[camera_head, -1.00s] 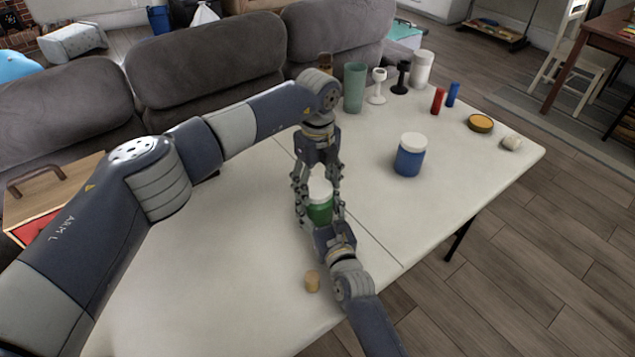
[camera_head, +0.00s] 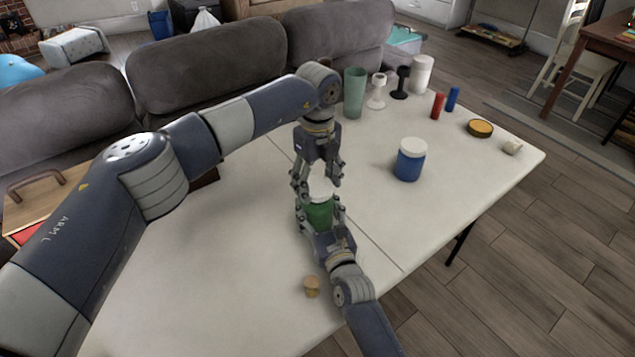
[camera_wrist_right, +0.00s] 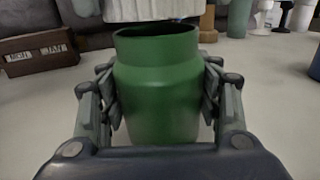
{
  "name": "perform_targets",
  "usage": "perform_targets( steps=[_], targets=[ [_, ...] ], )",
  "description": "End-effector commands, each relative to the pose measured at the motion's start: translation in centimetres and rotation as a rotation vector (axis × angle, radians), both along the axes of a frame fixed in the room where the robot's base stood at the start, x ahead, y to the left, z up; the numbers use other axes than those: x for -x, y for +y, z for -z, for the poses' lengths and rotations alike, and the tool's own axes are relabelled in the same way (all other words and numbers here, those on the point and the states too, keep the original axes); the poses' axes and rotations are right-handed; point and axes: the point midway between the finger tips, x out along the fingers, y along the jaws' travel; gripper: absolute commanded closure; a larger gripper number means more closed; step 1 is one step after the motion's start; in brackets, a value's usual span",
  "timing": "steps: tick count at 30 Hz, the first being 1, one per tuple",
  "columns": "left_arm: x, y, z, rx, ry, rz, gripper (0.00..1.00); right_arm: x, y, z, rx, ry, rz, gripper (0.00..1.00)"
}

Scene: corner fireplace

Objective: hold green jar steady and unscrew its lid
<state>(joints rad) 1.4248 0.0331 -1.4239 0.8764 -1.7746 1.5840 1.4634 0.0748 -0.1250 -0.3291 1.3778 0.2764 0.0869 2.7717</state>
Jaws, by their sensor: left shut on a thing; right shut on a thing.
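The green jar (camera_head: 318,214) stands upright on the white table, and my right gripper (camera_head: 320,208) is shut around its body from the near side. The right wrist view shows the jar (camera_wrist_right: 158,90) between the two fingers, with its dark open rim in sight. The white lid (camera_head: 321,188) is held by my left gripper (camera_head: 318,182), which points down from above and is shut on it. In the right wrist view the lid's ribbed side (camera_wrist_right: 155,10) is just above the rim, apart from it at the front.
A blue jar with a white lid (camera_head: 410,160) stands to the right. A green cup (camera_head: 354,93), white and black stands, and red and blue cylinders line the far side. A small tan object (camera_head: 312,287) is near the front edge.

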Motion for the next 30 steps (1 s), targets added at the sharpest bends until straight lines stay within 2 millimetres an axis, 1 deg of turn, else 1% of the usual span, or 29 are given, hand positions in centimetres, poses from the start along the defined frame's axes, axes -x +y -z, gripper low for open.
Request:
perform_targets(
  steps=[5, 8, 17, 19, 24, 25, 26, 27, 28, 30],
  targets=[
    [0.0, 0.0, 0.0, 0.000, 0.000, 0.000, 0.67, 0.0, 0.0, -0.1, 0.000, -0.001, 0.000, 1.00],
    [0.0, 0.0, -0.3, 0.000, -0.001, 0.000, 0.67, 0.0, 0.0, -0.1, 0.000, -0.001, 0.000, 1.00],
    [-0.1, 0.0, -3.7, 0.000, -0.003, 0.000, 0.67, 0.0, 0.0, 0.0, 0.000, -0.001, 0.000, 1.00],
    [0.0, 0.0, -4.0, 0.000, -0.001, 0.000, 0.67, 0.0, 0.0, 0.0, 0.000, -0.001, 0.000, 1.00],
    [0.0, 0.0, -4.0, 0.000, 0.000, 0.000, 0.67, 0.0, 0.0, 0.0, 0.000, -0.001, 0.000, 1.00],
    [0.0, 0.0, -4.0, 0.000, 0.000, 0.000, 0.67, 0.0, 0.0, 0.0, 0.000, -0.001, 0.000, 0.37],
    [0.0, 0.0, -4.0, 0.000, 0.000, 0.000, 0.67, 0.0, 0.0, 0.0, 0.000, -0.001, 0.000, 0.30],
    [0.0, 0.0, -4.0, 0.000, 0.000, 0.000, 0.67, 0.0, 0.0, 0.0, 0.000, -0.001, 0.000, 0.21],
    [0.0, 0.0, -4.0, 0.000, 0.000, 0.000, 0.67, 0.0, 0.0, 0.0, 0.000, -0.001, 0.000, 0.18],
    [0.0, 0.0, -4.0, 0.000, 0.000, 0.000, 0.67, 0.0, 0.0, 0.0, 0.000, -0.001, 0.000, 0.18]
  ],
)
